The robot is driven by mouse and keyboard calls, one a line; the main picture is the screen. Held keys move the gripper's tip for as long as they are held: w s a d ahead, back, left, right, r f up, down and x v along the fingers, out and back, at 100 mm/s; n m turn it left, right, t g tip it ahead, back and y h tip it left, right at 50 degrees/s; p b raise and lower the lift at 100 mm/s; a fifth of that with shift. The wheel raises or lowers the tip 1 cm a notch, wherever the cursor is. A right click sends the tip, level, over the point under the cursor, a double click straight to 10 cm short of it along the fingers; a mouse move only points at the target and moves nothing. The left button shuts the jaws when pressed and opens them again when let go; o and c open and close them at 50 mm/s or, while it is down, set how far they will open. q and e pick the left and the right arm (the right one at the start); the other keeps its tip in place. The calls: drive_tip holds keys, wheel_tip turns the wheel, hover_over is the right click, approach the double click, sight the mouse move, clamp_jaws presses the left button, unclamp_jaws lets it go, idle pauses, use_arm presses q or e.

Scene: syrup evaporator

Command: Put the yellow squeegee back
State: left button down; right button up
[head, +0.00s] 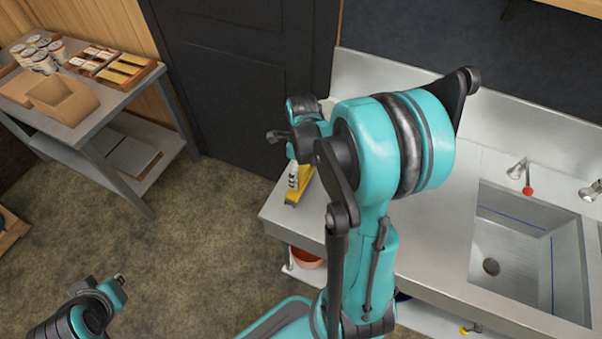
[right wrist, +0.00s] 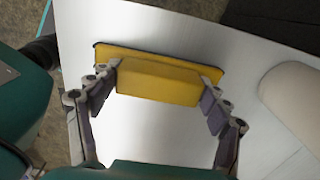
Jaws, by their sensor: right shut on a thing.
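The yellow squeegee (head: 299,188) is at the left end of the steel counter, partly hidden behind my right arm in the head view. In the right wrist view the squeegee (right wrist: 157,80) lies across the fingertips, a yellow block on a wider yellow plate with a dark edge. My right gripper (right wrist: 162,76) is shut on it, one finger at each end of the block. I cannot tell whether the squeegee touches the counter. My left gripper (head: 119,281) is low at the left, over the floor and away from the counter; its jaws are too small to read.
The steel counter (head: 455,235) has a sink (head: 520,245) with taps at the right. A pale rounded object (right wrist: 295,98) lies right of the squeegee in the right wrist view. A grey cart (head: 95,115) with boxes and tubs stands at the left. Open floor lies between.

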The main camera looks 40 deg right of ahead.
sight(301, 170)
drive_tip(key=shift+f, duration=0.1)
drive_tip(key=shift+f, duration=0.15)
drive_tip(key=o, duration=1.2)
drive_tip(key=shift+r, duration=0.45)
wheel_tip(301, 170, up, 11)
drive_tip(key=p, duration=0.4)
drive_tip(key=s+a+r+n+t, duration=0.1)
drive_tip(key=a+n, duration=0.4)
drive_tip(key=n, duration=0.5)
drive_tip(key=s+a+r+n+t, duration=0.2)
drive_tip(key=a+n, duration=0.4)
drive_tip(key=n, duration=0.4)
drive_tip(key=s+a+r+n+t, duration=0.1)
drive_tip(key=a+n+t, duration=0.3)
drive_tip(key=n, duration=0.6)
drive_tip(key=shift+s+a+r+n, duration=0.3)
drive_tip(key=shift+s+a, duration=0.35)
drive_tip(key=shift+s, duration=0.1)
